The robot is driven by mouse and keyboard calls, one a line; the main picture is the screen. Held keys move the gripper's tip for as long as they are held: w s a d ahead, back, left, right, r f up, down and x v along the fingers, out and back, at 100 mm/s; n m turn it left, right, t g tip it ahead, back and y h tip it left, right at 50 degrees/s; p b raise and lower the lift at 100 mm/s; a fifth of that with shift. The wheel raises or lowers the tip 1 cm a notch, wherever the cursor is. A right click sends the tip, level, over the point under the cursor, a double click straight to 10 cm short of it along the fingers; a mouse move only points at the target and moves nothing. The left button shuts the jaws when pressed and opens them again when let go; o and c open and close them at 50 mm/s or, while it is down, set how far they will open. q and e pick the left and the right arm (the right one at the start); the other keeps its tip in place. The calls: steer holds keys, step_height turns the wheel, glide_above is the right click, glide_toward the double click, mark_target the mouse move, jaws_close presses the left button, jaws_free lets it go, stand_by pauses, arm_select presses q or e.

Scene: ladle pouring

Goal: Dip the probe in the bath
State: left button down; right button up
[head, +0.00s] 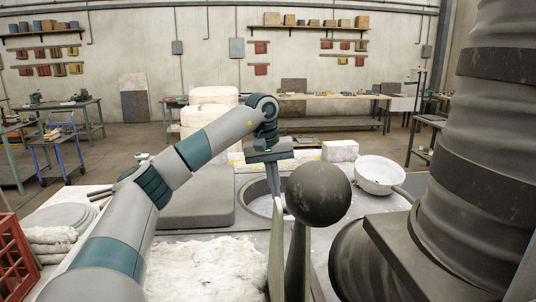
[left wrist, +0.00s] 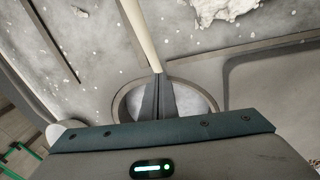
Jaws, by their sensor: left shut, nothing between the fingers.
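A round opening with a grey rim, seemingly the bath, lies in the worktop in the head view (head: 256,196) and below my fingers in the left wrist view (left wrist: 196,99). My left gripper (head: 276,188) points down over it with its fingers together, and they also show in the left wrist view (left wrist: 157,98). A pale slender rod (left wrist: 138,30) ends visually at the fingertips; whether it touches them is unclear. A similar tapered piece shows in the head view (head: 276,256). I cannot tell whether this is the probe. My right gripper is out of view.
A dark ball (head: 318,193) on a stem stands close in front, hiding part of the opening. A pale bowl with a handle (head: 379,172) and a white block (head: 340,151) lie beyond. A grey slab (head: 195,204) is at left; a red crate (head: 14,255) is far left.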

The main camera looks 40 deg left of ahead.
arm_select(q)
step_height(320, 180, up, 13)
steer(key=s+a, duration=0.1)
steer(key=s, duration=0.1)
steer(key=shift+a+f, duration=0.15)
stand_by(0.9)
